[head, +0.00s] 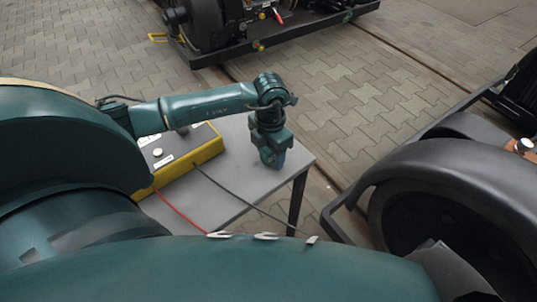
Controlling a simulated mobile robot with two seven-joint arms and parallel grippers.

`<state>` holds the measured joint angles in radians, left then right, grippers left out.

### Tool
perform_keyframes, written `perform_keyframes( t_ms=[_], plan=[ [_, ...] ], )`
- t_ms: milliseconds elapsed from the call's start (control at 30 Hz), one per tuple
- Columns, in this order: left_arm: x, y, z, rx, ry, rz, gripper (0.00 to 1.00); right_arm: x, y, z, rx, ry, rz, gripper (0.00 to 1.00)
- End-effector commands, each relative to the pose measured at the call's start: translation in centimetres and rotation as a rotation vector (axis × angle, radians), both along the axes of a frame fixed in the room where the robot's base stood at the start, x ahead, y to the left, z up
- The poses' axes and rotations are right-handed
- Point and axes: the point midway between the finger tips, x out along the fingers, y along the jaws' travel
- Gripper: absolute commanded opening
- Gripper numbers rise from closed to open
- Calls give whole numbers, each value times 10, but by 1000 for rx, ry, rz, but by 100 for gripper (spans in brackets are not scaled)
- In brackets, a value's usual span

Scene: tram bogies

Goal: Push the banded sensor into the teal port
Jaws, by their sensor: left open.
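My left gripper (273,160) points down over the right part of a grey table (240,183). Its fingers are open, but they are small and dark here, and I cannot make out anything between them. I cannot pick out the banded sensor in this view. I cannot make out a teal port either. A black cable (235,196) and a red cable (178,209) run from a yellow box on the table towards its front edge. Their far ends are hidden behind my own teal body. My right gripper is not in view.
The yellow box (202,156) with a grey top and white button stands on the table, left of the gripper. One dark bogie (215,25) stands at the back. Another, with a large wheel (455,215), is at the right. Paving between them is clear.

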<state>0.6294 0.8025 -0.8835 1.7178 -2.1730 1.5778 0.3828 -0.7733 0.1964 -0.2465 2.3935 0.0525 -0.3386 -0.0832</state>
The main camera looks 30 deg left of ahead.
Motion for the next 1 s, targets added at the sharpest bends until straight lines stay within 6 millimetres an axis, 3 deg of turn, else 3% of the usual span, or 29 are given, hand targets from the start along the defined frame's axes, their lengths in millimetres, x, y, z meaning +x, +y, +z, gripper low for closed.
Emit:
perform_keyframes(
  t_ms=[267, 833, 1000],
  plan=[
    [0, 0, 0, 0, -1, 0, 56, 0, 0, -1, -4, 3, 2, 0],
    [0, 0, 0, 1, -1, 0, 11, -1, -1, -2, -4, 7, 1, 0],
    [0, 0, 1, 1, -1, 0, 11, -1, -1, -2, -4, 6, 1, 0]
  ],
)
